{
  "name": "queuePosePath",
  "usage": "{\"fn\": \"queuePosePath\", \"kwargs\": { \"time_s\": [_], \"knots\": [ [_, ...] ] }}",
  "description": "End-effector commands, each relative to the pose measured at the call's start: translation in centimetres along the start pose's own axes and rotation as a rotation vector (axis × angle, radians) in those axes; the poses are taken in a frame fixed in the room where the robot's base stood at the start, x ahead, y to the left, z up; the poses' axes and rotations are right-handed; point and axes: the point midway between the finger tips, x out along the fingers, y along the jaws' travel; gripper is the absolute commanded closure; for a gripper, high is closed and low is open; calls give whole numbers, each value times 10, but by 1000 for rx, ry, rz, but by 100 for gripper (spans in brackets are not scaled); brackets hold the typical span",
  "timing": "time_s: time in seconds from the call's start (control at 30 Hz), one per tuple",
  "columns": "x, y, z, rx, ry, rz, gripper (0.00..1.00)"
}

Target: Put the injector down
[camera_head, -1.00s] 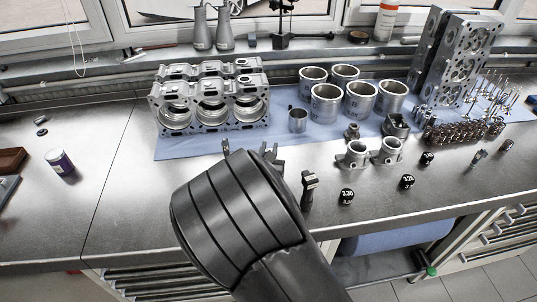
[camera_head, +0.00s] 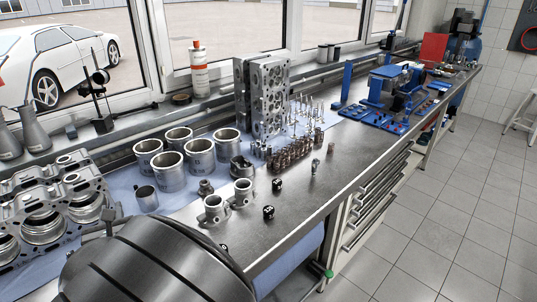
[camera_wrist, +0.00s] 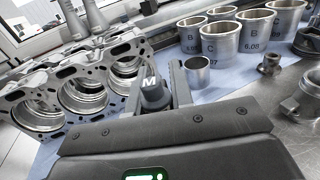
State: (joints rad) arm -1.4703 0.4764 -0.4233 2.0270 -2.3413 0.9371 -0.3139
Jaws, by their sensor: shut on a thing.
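My gripper (camera_wrist: 160,82) is shut on a dark, stubby cylindrical part (camera_wrist: 152,92), which I take to be the injector. The part stands between the fingers with a white letter M on its face, and its lower end is hidden by the gripper body. It is over or beside the blue mat, between the engine block and a small metal cup; I cannot tell whether it touches the surface. In the head view my own arm hides most of the gripper and the injector.
The engine block (camera_wrist: 90,80) is close on the left, and it shows in the head view (camera_head: 45,215). A small cup (camera_wrist: 197,76) is close on the right. Cylinder liners (camera_head: 172,170) and two flanged parts (camera_head: 242,193) stand beyond. Small black marked pieces (camera_head: 268,212) lie near the front edge.

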Motion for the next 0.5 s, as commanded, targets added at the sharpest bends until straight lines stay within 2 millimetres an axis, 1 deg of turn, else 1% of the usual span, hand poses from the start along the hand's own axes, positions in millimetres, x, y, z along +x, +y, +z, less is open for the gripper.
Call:
{"fn": "queuePosePath", "kwargs": {
  "time_s": [0.1, 0.27, 0.47, 0.5],
  "knots": [
    [0, 0, 21, 4, -4, 1, 100],
    [0, 0, 42, 4, -2, 0, 100],
    [22, -36, 41, 0, -1, -63, 100],
    [27, -46, 41, 0, -1, -80, 100]
  ]
}}
